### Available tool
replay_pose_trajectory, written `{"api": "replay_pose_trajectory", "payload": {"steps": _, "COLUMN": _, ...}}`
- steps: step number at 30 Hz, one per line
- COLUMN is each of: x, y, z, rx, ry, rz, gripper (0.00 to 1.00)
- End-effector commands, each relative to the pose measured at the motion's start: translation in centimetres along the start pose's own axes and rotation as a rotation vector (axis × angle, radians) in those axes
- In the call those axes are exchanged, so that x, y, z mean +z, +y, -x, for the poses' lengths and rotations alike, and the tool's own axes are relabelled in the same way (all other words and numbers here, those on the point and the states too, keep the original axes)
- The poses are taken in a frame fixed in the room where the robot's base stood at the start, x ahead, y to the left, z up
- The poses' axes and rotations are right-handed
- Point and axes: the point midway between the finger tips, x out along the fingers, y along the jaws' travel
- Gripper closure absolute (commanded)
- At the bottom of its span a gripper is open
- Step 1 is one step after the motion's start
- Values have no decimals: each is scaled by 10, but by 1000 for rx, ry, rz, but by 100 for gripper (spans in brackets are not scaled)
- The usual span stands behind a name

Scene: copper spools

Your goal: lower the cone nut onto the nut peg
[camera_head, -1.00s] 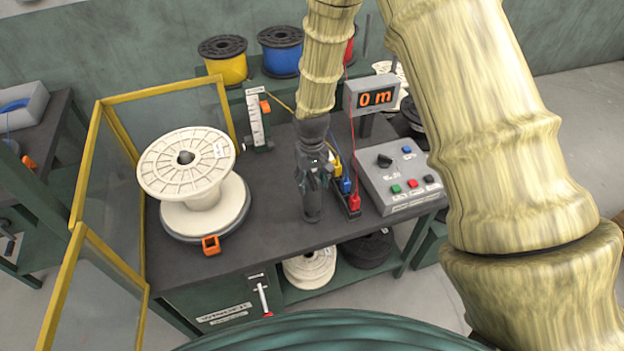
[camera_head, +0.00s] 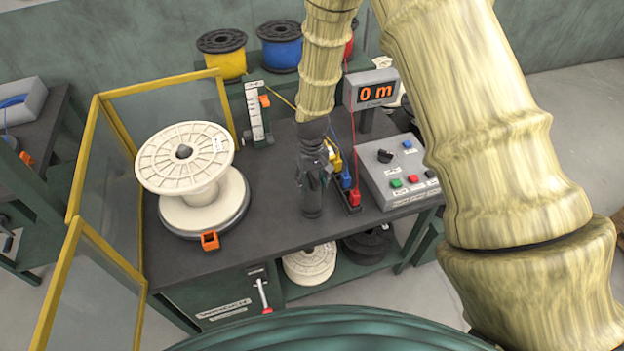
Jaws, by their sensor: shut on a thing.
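My gripper (camera_head: 312,184) points down over the dark bench top, right of the large white spool. It is shut, with a dark piece between its fingers that I take to be the cone nut. The fingers and that piece are dark and small here, so their outlines merge. A dark upright stub (camera_head: 311,205) shows just below the fingers, close to the bench top. I cannot tell whether it is the nut peg or part of the nut, nor whether nut and peg touch.
The white spool (camera_head: 205,190) stands on a round dark base at left, with an orange clip (camera_head: 210,241) in front. Coloured connectors (camera_head: 354,197) and a control box (camera_head: 400,180) stand close right of my gripper. Yellow-framed guard panels (camera_head: 72,212) flank the left.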

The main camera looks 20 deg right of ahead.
Motion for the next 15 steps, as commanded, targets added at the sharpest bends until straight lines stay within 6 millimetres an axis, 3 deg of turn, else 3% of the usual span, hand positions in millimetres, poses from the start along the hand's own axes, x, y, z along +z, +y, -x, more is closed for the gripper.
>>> {"api": "replay_pose_trajectory", "payload": {"steps": 15, "x": 0, "y": 0, "z": -7, "rx": 0, "ry": 0, "rz": 0, "gripper": 100}}
